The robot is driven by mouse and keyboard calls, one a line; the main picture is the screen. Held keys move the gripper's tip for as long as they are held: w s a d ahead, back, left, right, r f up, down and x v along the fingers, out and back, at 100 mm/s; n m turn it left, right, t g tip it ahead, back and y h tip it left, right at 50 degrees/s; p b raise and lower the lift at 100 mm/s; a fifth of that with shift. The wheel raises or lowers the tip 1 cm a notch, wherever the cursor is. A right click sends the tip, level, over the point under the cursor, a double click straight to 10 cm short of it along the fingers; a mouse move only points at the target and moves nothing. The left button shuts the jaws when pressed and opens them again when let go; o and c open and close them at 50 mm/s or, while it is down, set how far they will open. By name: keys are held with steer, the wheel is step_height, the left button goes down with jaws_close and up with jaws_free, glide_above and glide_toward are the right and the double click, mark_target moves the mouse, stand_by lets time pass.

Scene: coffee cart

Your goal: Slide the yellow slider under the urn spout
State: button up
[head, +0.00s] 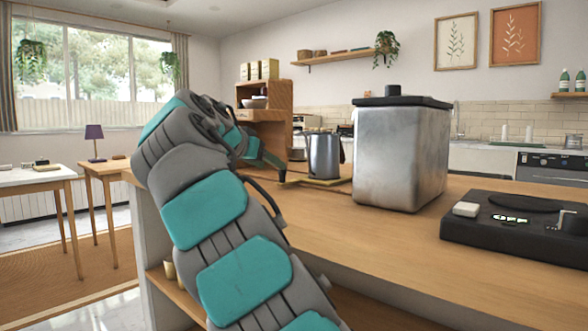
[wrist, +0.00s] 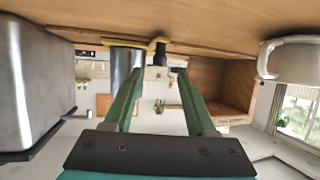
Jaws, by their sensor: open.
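The yellow slider (head: 297,182) lies on the counter, with a grey metal pitcher (head: 325,156) standing on or over it. In the upside-down wrist view, the yellow strip (wrist: 128,42) runs beneath the pitcher (wrist: 126,62) and ends near a small black upright piece (wrist: 162,55). The urn is a box-shaped metal container (head: 400,155) with a black lid, right of the pitcher; its spout is not clearly visible. My gripper (wrist: 160,74) is open and empty, with the black piece showing between its fingers. Whether they surround it I cannot tell. In the head view my arm hides part of this area.
A black turntable-like device (head: 520,225) sits at the counter's right. In the wrist view the urn (wrist: 35,85) stands close at left and a pale mug (wrist: 292,62) at right. A wooden shelf unit (head: 268,100) stands behind. The counter's front strip (head: 350,235) is clear.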

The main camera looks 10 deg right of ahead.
steer(key=shift+x, duration=3.95)
steer(key=shift+r, duration=0.1)
steer(key=shift+c, duration=0.4)
jaws_close()
